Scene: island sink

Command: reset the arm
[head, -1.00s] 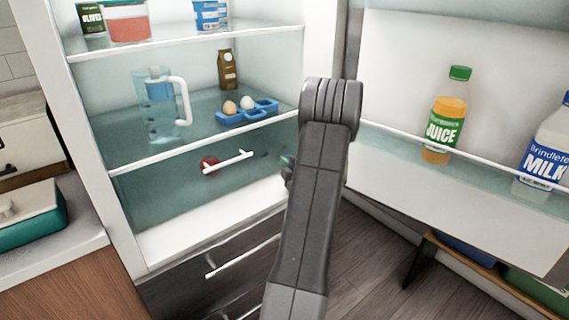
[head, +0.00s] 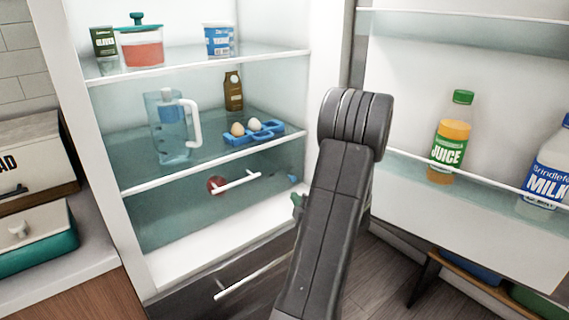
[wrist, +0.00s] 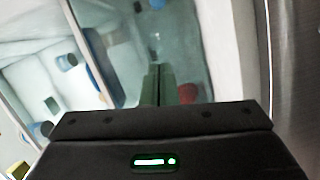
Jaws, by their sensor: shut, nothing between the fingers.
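My arm (head: 335,215) rises in front of the open fridge in the head view, its dark grey joint level with the middle shelf. My gripper is mostly hidden behind the arm there; only a small greenish part shows at the arm's left edge. In the wrist view my gripper (wrist: 157,72) has its green fingers together, with nothing seen between them. The fingers point toward the fridge interior, and a red round thing (wrist: 187,93) shows beside them, to the right.
The fridge shelves hold a blue jug (head: 173,128), a brown carton (head: 233,91) and a blue egg tray (head: 253,136). The open door at right holds juice (head: 449,140) and milk (head: 547,172). A drawer handle (head: 252,279) is low in front.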

